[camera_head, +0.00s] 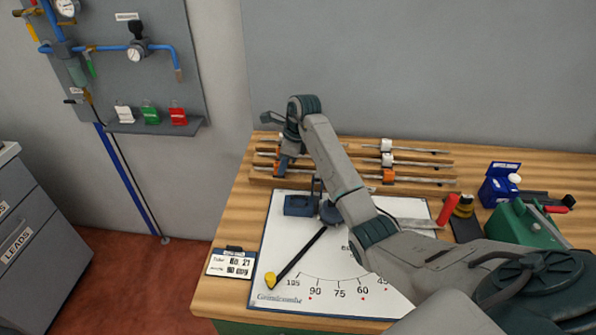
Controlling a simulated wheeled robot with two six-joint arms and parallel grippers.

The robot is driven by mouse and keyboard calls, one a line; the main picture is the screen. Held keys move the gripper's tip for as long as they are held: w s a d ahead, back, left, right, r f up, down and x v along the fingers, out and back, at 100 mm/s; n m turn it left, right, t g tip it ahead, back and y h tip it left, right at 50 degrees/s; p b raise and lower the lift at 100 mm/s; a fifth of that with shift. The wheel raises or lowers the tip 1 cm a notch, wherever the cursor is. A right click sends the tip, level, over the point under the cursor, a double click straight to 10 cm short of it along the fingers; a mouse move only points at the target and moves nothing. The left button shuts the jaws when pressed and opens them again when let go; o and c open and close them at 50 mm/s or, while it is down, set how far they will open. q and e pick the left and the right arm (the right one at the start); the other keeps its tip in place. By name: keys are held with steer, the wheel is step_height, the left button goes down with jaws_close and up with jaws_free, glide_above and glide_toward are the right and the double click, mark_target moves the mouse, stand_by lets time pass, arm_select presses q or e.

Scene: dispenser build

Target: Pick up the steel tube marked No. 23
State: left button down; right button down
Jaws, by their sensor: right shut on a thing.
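Several thin steel tubes lie left to right on a wooden rack (440,184) at the back of the bench. They carry white bands (386,145) and orange bands (388,176); no number on them is readable. My right gripper (282,168) points down at the left end of the rack and is shut on a steel tube there. Its jaws and wrist hide most of the grip, so I cannot tell which tube it is or whether it is lifted. My left gripper is out of view.
A blue bender (299,206) with a yellow-tipped black lever (297,258) stands on a white angle board (262,275). A small card (231,263) lies left of it. A blue box (499,185) and green tool (525,227) stand at right.

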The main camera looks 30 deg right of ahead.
steer(key=shift+r+p, duration=1.8)
steer(key=shift+r, duration=1.65)
steer(key=shift+f, duration=0.1)
